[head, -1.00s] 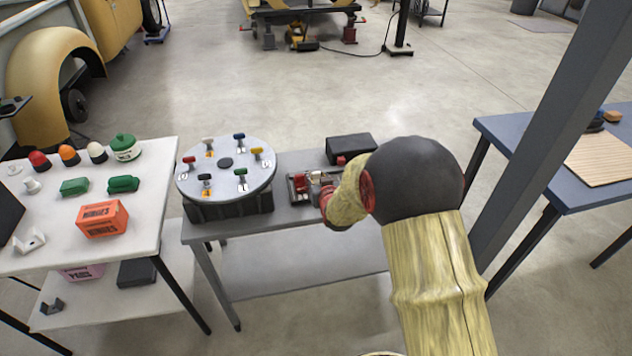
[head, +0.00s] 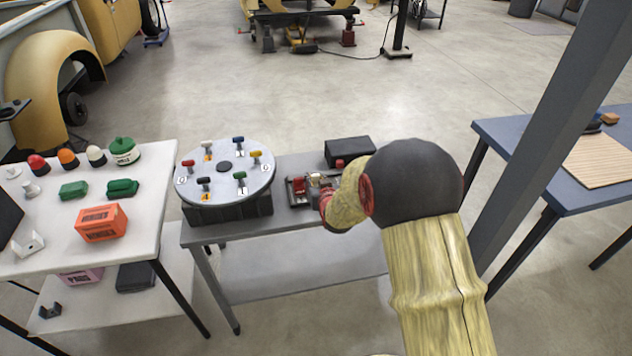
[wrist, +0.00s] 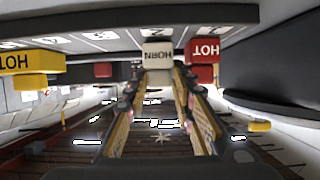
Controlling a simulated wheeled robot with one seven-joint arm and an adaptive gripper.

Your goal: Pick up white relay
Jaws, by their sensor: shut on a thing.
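The white relay (wrist: 157,54), marked HORN, stands between the fingertips of my gripper (wrist: 157,78) in the wrist view. The fingers are shut on it, one on each side. It is at a grey numbered strip (wrist: 120,38), and I cannot tell whether it is seated or clear of it. In the head view my gripper (head: 322,186) is over the right part of the grey table, and my own arm partly hides it.
A red relay (wrist: 203,54) is close beside the white one. A yellow relay (wrist: 30,62) is farther left. In the head view a round dial plate (head: 224,178) with coloured keys stands left of my gripper. A black box (head: 349,150) is behind.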

